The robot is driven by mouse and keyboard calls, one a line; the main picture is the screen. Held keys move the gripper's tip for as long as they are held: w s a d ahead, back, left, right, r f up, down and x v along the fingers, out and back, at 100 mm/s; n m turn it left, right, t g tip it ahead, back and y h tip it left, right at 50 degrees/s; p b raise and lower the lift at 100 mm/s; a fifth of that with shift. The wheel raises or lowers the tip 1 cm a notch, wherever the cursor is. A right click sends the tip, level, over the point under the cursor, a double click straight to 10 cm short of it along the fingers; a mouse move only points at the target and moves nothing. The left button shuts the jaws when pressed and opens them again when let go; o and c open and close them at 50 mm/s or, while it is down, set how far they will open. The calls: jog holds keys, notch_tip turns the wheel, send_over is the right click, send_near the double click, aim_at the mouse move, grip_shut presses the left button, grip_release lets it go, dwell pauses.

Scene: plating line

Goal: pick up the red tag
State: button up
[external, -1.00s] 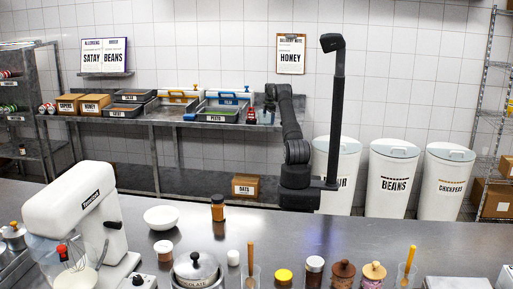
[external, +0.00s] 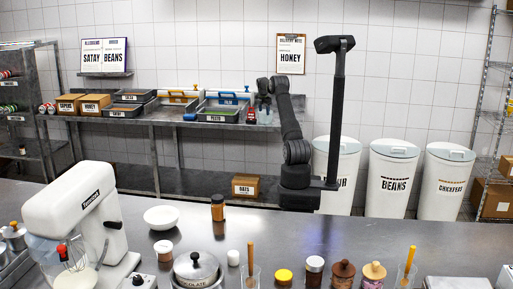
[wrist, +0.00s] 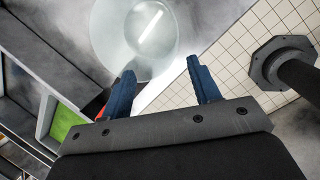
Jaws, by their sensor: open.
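My gripper (wrist: 163,82) is open, with two blue fingers apart and nothing seen between them. In the external view my gripper (external: 263,90) hangs over the right end of the back bench. A small red patch (wrist: 103,110) shows just left of the left finger in the wrist view, partly hidden by the finger and gripper body. It may be the red tag; its shape cannot be told.
A clear round vessel (wrist: 108,30) lies just beyond the fingertips. A tray with a green panel (wrist: 66,122) is at left. In the external view, trays, including one with a green label (external: 216,118), stand left of my gripper on the steel bench (external: 170,123).

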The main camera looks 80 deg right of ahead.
jog(key=w+a+r+n+h, duration=0.3)
jog(key=w+a+r+n, duration=0.4)
jog(key=w+r, duration=0.25)
send_near(251, 115)
jog(key=x, duration=0.4)
jog(key=shift+s+d+f, duration=0.1)
jog(key=shift+s, duration=0.1)
jog(key=shift+x, duration=2.7)
jog(key=shift+w, duration=0.15)
jog(key=c, duration=0.6)
